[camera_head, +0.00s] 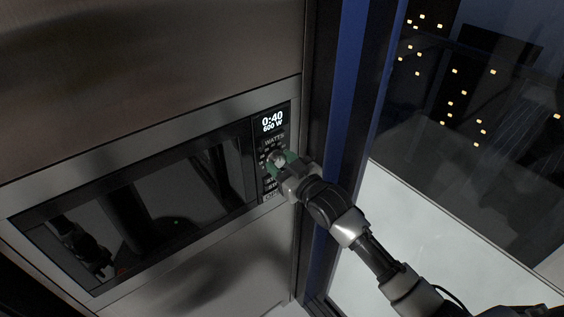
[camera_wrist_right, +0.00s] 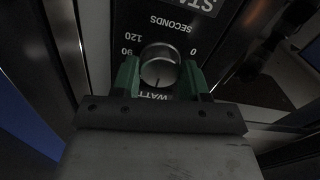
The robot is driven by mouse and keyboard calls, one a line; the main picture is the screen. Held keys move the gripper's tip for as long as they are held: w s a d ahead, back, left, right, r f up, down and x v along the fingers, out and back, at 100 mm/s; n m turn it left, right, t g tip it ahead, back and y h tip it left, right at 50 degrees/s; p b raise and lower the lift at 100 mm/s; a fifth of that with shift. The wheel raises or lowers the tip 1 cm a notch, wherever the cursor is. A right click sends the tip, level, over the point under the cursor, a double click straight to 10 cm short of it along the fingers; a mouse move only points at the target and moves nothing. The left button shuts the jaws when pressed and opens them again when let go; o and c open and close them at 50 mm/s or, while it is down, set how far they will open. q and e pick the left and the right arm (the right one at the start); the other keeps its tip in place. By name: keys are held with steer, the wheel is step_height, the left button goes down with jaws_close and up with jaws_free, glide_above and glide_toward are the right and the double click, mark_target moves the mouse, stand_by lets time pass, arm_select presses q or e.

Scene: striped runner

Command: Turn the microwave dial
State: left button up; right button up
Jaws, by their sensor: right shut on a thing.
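The microwave (camera_head: 150,205) is built into a metal front, with a dark glass door and a narrow control panel at its right. Its display (camera_head: 272,121) reads 0:40 and 600 W. The round metal dial (camera_wrist_right: 160,66) shows in the right wrist view, with 0, 90, 120, SECONDS and WATT markings around it. My right gripper (camera_head: 279,162) is at the panel in the head view. Its green fingers stand on both sides of the dial, and the gripper is shut on it. In the head view the fingers partly hide the dial. My left gripper is not in view.
Panel buttons (camera_head: 270,196) sit just below the dial, close to my fingers. A blue window frame (camera_head: 350,90) stands right of the microwave, beside my right arm. Beyond it is a large window (camera_head: 440,150) with small lights outside.

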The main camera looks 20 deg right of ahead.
steer(key=shift+f, duration=0.1)
stand_by(0.3)
steer(key=o, duration=0.9)
steer(key=shift+o, duration=0.2)
steer(key=shift+s, duration=0.1)
steer(key=shift+s+d, duration=0.2)
steer(key=shift+s, duration=0.15)
steer(key=b+v, duration=0.3)
steer(key=v, duration=0.7)
